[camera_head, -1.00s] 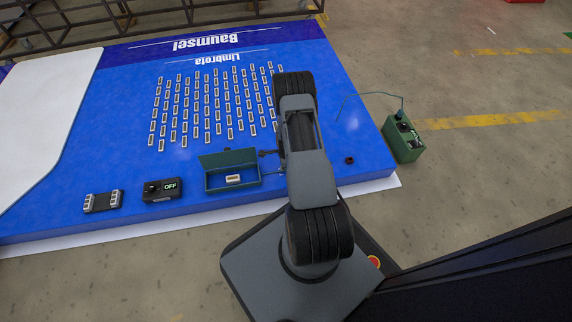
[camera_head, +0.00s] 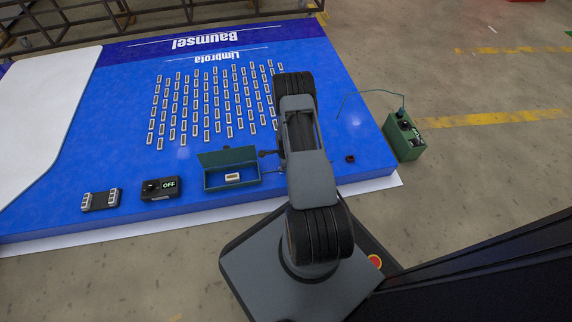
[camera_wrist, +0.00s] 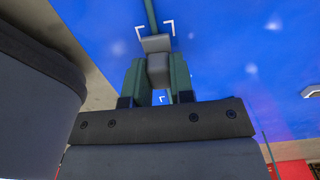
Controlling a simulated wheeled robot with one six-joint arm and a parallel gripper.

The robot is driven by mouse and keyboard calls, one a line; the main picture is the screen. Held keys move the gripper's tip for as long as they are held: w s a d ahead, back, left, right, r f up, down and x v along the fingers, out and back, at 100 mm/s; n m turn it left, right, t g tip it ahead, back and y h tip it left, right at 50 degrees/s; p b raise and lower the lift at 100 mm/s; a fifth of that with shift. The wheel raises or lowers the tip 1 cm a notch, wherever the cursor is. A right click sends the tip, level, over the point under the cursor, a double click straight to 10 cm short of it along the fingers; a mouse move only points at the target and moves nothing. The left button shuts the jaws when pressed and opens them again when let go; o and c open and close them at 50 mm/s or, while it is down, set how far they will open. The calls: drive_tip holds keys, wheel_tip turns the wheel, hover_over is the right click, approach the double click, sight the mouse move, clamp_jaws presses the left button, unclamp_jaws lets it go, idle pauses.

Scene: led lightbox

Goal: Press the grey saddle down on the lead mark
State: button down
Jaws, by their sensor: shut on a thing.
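In the wrist view, my gripper (camera_wrist: 158,76) has two green fingers closed on the grey saddle (camera_wrist: 157,44), a small block between and just beyond the fingertips. White corner brackets of the lead mark (camera_wrist: 168,28) show on the blue surface around the saddle, with another bracket visible between the fingers. A thin dark green lead (camera_wrist: 150,14) runs from the top edge to the saddle, in line with the mark. Whether the saddle touches the panel cannot be told. In the head view my arm hides the saddle, the mark and most of my gripper.
The blue panel (camera_head: 100,120) bears rows of small LED modules (camera_head: 206,110). Along its near edge stand an open green box (camera_head: 215,181), a black switch box reading OFF (camera_head: 160,189) and a dark holder with pale pieces (camera_head: 101,200). A green box with a wire (camera_head: 404,140) stands at right.

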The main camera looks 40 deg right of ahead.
drive_tip(key=shift+f, duration=0.5)
drive_tip(key=c, duration=0.9)
unclamp_jaws()
drive_tip(key=shift+r+p, duration=2.9)
drive_tip(key=shift+r, duration=1.15)
